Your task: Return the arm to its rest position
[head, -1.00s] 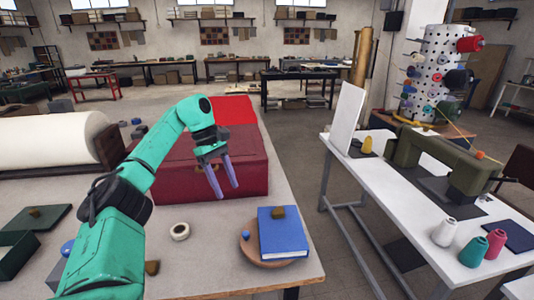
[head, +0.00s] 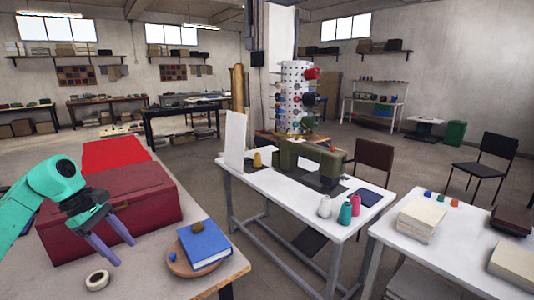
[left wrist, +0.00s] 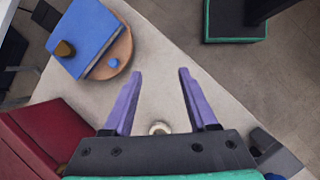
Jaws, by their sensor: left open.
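My left gripper (head: 109,246) is at the left of the head view, its two purple fingers apart and empty. It hangs above the work table, in front of the dark red box (head: 135,202). In the left wrist view the open fingers (left wrist: 157,90) have only bare table and floor between their tips. A white ring-shaped roll (head: 97,280) lies on the table below the gripper, and it shows near the finger bases in the left wrist view (left wrist: 160,128). My right gripper is in neither view.
A blue book (head: 204,243) lies on a round wooden board (head: 180,266) near the table's corner, with a small brown object (head: 197,227) on top. A white table (head: 285,205) holds a green sewing machine (head: 313,162) and thread cones. Floor lies open between the tables.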

